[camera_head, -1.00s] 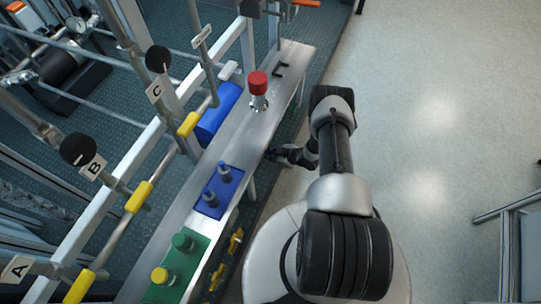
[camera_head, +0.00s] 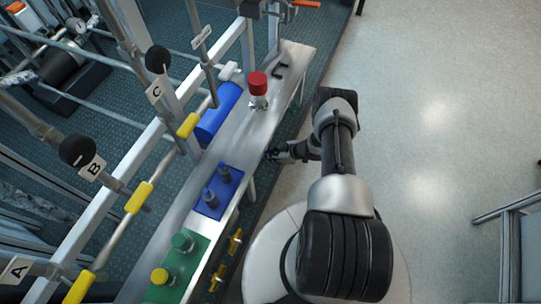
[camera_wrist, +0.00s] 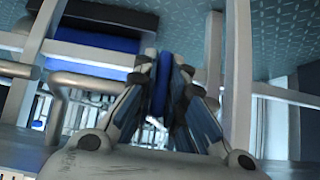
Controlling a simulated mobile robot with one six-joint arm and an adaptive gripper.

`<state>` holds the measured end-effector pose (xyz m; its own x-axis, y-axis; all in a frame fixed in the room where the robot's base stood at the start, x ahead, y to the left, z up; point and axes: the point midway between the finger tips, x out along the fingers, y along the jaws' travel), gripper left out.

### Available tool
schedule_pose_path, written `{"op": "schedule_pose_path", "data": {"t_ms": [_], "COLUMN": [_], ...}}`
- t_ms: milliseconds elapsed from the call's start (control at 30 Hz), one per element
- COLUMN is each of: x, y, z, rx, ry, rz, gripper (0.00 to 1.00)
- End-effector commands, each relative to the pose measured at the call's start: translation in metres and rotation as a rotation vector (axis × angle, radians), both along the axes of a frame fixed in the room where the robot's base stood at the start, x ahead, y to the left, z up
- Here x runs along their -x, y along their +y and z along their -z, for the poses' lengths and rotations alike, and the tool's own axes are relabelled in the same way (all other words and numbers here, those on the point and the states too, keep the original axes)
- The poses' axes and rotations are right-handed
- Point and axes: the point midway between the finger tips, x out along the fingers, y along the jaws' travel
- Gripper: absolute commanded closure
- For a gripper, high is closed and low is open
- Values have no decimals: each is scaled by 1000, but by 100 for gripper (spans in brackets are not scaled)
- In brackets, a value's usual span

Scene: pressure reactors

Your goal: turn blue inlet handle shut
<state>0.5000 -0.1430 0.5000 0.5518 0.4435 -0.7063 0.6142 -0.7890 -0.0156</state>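My gripper (camera_head: 273,154) is at the right edge of the metal bench, low beside it. In the wrist view my gripper (camera_wrist: 164,75) has its two fingers close together on either side of an upright narrow blue piece, which looks like the blue inlet handle (camera_wrist: 161,85). The fingers appear shut on it, though their contact is partly hidden. In the head view the handle is mostly hidden by the gripper, so its exact angle to the pipe cannot be told there.
Open floor (camera_head: 440,130) lies to the right.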

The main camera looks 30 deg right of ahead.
Motion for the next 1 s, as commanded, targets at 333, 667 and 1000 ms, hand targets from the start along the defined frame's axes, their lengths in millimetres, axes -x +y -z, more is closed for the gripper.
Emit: {"op": "schedule_pose_path", "data": {"t_ms": [333, 667, 1000], "x": [0, 3, 38], "y": [0, -3, -32], "z": [0, -4, -50], "rx": [0, 1, 1], "ry": [0, 0, -1], "rz": [-1, 1, 4], "gripper": [69, 69, 69]}}
